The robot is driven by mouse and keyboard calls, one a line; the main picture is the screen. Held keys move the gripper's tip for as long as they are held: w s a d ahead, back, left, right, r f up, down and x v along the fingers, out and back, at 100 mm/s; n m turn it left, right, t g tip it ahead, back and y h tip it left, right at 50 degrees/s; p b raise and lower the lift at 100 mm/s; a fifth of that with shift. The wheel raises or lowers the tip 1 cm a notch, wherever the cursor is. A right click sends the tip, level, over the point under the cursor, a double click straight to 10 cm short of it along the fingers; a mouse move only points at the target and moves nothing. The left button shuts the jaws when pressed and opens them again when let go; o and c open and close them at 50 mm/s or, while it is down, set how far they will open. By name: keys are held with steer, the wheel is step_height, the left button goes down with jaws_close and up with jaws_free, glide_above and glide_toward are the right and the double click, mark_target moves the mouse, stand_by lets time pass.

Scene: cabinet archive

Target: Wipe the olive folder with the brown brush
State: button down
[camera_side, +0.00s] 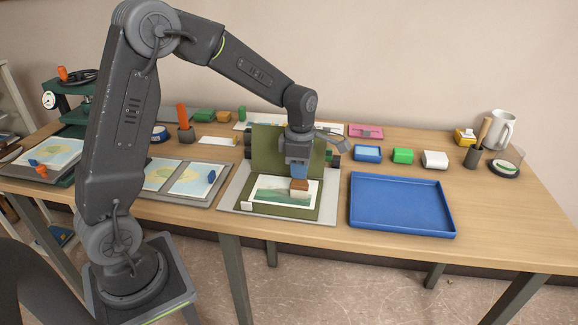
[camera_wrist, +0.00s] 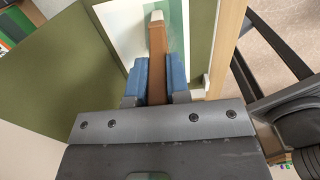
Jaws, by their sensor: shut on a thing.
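The olive folder (camera_side: 270,149) stands open on a light grey board, its back cover upright and its base flat. A landscape picture (camera_side: 272,191) in green and white lies on the base; part of it also shows in the wrist view (camera_wrist: 120,22). My gripper (camera_side: 299,176) points down over the right part of the picture. Its blue fingers are shut on the brown brush (camera_side: 299,185), which also shows between them in the wrist view (camera_wrist: 157,62). The brush's lower end is at or just above the picture; I cannot tell whether it touches.
An empty blue tray (camera_side: 450,234) lies right of the folder. Two framed maps (camera_side: 190,179) lie to the left. A white mug (camera_side: 502,128) stands at the far right.

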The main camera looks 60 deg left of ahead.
steer(key=shift+w+d, duration=0.55)
steer(key=shift+d, duration=0.1)
steer(key=shift+w+a, duration=0.3)
steer(key=shift+a, duration=0.4)
steer(key=shift+s+a, duration=3.75)
steer(key=shift+s, duration=0.1)
steer(key=shift+a, duration=0.25)
steer(key=shift+w+a, duration=0.25)
steer(key=shift+w, duration=0.05)
steer(key=shift+w+d, duration=3.95)
steer(key=shift+w, duration=0.05)
step_height(320, 180, up, 8)
